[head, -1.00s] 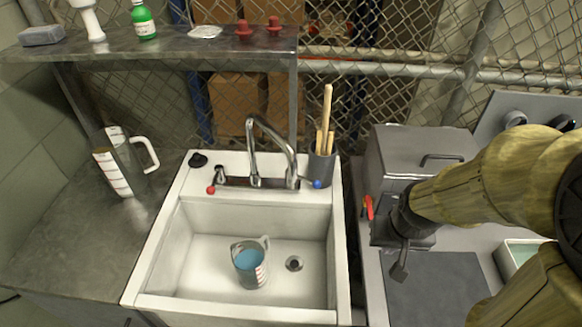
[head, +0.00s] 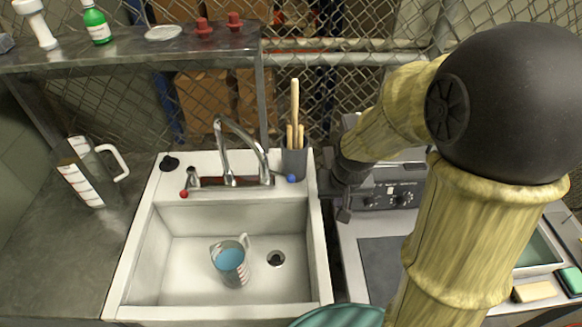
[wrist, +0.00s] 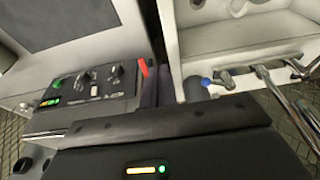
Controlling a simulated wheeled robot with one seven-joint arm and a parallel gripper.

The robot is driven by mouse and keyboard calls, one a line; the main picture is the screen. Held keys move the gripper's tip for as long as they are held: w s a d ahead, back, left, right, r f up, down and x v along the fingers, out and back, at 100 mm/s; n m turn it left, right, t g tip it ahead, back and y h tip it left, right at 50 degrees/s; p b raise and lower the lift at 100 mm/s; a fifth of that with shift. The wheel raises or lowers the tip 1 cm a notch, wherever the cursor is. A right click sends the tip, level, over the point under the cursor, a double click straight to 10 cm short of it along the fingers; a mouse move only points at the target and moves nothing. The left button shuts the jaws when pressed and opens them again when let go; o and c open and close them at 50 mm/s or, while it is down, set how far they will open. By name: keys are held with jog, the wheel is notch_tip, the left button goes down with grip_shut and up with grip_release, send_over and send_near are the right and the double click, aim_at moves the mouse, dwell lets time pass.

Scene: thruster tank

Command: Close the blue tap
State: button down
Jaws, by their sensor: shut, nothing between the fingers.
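The blue tap knob (head: 291,178) sits at the right end of the chrome faucet (head: 240,155) on the back ledge of the white sink (head: 148,235). It also shows in the wrist view (wrist: 206,81), beside a metal stem. A red knob (head: 184,194) is at the faucet's left end. My gripper (head: 343,214) is shut and empty, to the right of the sink's right wall, apart from the blue knob and a little lower in the picture. My dark gripper housing fills the bottom of the wrist view; the fingertips are hard to make out there.
A measuring jug (head: 231,262) with blue liquid stands in the basin. A grey cup with wooden sticks (head: 294,162) stands right behind the blue knob. A control-panel box (head: 395,197) is right of my gripper. A clear pitcher (head: 85,182) stands on the left counter.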

jog(key=w+a+p, duration=0.2)
jog(key=w+a, duration=0.2)
jog(key=w, duration=0.4)
send_near(276, 174)
jog(key=d+r, duration=0.2)
jog(key=d, duration=0.3)
jog(key=shift+s+a+t+p, duration=0.15)
jog(key=shift+s+t+p, duration=0.25)
jog(key=shift+s+p, duration=0.05)
jog(key=shift+f, duration=0.1)
jog(key=p+x, duration=0.2)
jog(key=x, duration=0.7)
jog(key=shift+f, duration=0.35)
